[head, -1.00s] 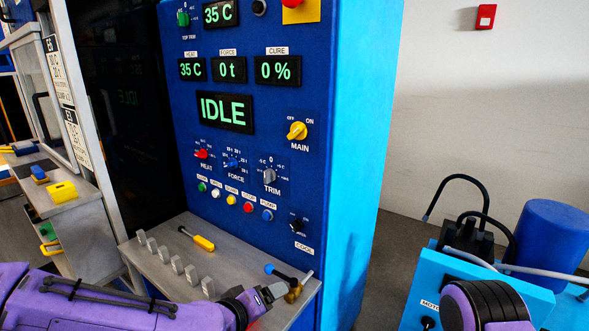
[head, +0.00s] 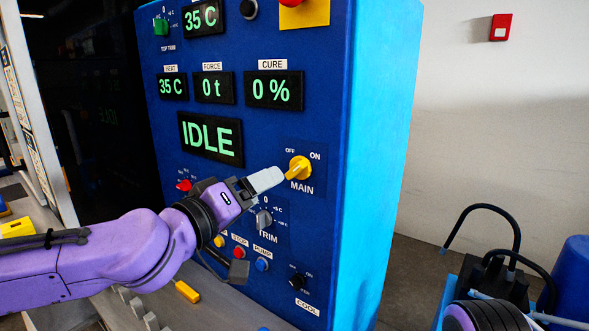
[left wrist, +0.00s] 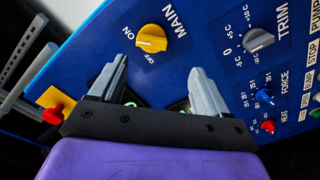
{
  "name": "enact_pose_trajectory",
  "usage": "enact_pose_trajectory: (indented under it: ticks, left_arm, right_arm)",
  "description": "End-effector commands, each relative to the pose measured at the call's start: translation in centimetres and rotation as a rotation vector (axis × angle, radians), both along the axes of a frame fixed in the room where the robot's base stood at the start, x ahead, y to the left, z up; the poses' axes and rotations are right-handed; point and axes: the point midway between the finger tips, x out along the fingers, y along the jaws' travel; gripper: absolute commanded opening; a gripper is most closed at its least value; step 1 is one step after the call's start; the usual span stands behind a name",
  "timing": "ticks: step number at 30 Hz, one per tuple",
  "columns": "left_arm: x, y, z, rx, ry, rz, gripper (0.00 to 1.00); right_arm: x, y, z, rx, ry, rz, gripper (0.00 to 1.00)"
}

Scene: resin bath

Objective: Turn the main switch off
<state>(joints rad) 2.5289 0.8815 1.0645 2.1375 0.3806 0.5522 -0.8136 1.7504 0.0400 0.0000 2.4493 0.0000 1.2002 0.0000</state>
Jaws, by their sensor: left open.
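The main switch (head: 300,167) is a yellow knob on the blue panel, with OFF at its upper left and ON at its upper right. Its bar slants up to the right, toward ON. It also shows in the left wrist view (left wrist: 152,38), ahead of the fingers. My left gripper (head: 275,179) is just left of the knob in the head view; its fingertips appear close to it. In the left wrist view my left gripper (left wrist: 160,78) is open and empty, its two fingers apart, with the knob beyond the gap. Contact cannot be told. My right gripper is not in view.
The trim knob (head: 264,218) sits just below my left gripper. Push buttons (head: 239,253) and the cool switch (head: 298,281) are lower on the panel. A red button on a yellow plate (head: 300,12) is above. A ledge with a yellow-handled tool (head: 187,291) lies below.

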Motion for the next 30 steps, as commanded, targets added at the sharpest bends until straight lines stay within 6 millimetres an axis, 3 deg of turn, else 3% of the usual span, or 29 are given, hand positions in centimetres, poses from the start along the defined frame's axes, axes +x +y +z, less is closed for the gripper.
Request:
enact_pose_trajectory:
  ticks: [6, 12, 23, 24, 28, 29, 30]
  left_arm:
    - [4.2, -4.0, -0.2, 0.000, 0.009, -0.022, 0.77]
    - [7.2, -6.1, -0.2, 0.000, 0.008, -0.022, 0.77]
    - [8.1, -6.5, -0.4, 0.000, 0.006, -0.018, 0.77]
    - [8.1, -6.5, -0.4, 0.000, 0.006, -0.018, 0.70]
    - [8.1, -6.5, -0.4, 0.000, 0.006, -0.018, 0.28]
    - [8.1, -6.5, -0.4, 0.000, 0.005, -0.017, 0.20]
    - [8.1, -6.5, -0.4, 0.000, 0.005, -0.017, 0.20]
  right_arm:
    - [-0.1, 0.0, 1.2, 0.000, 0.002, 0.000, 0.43]
    - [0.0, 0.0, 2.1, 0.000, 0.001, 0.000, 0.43]
    - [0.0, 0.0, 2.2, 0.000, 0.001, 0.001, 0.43]
    - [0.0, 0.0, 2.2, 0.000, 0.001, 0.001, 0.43]
    - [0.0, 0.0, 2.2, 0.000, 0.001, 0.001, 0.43]
    - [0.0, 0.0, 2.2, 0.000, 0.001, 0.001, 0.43]
    - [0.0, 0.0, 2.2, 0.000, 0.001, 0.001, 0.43]
